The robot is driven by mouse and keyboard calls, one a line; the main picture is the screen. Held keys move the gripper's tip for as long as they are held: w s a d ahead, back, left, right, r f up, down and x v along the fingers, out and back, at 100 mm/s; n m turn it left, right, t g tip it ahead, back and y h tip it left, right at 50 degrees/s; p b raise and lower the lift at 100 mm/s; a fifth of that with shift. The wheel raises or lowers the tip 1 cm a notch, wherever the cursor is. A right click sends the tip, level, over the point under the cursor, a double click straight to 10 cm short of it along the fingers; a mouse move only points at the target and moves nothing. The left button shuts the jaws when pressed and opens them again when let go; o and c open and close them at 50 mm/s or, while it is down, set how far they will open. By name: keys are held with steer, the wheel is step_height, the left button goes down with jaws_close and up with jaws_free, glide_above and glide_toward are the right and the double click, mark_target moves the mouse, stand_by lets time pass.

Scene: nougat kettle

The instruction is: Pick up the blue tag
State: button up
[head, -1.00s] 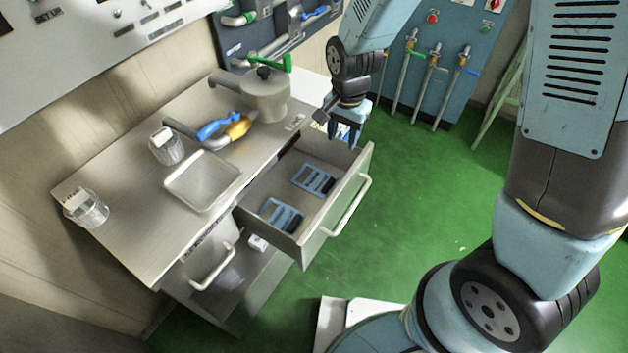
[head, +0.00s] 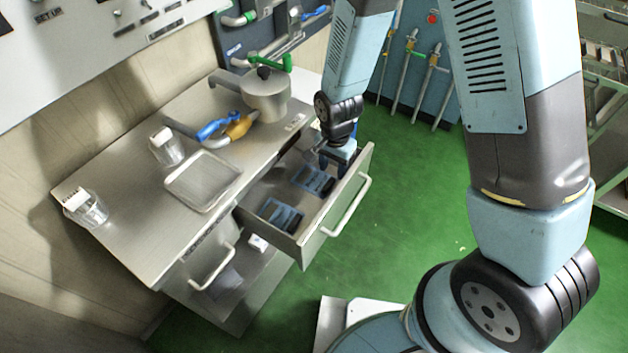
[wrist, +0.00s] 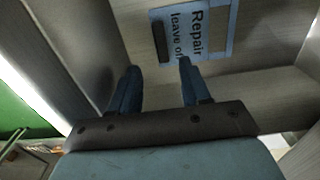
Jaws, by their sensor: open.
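Two blue tags lie flat in the open drawer (head: 352,197) in the head view, a far one (head: 314,181) and a near one (head: 281,214). Each has a dark bar. My gripper (head: 338,168) is open and points down at the drawer's far end, beside the far tag. In the wrist view, a blue tag (wrist: 222,22) with lettering reading "Repair" and "leave of..." lies ahead of the right fingertip. The tag's upper edge is cut off by the frame.
The drawer's walls stand close around my gripper. On the steel counter are a shallow tray (head: 170,186), glass jars (head: 167,148), a kettle (head: 266,98) and a blue-and-yellow handled part (head: 238,127). Green floor (head: 420,200) lies open to the right.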

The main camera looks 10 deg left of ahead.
mark_target(330, 181)
steer(key=shift+w+a+f, duration=0.1)
steer(key=shift+a+f, duration=0.05)
steer(key=shift+f, duration=1.2)
steer(key=shift+a+f, duration=0.1)
steer(key=shift+f, duration=1.25)
jaws_close()
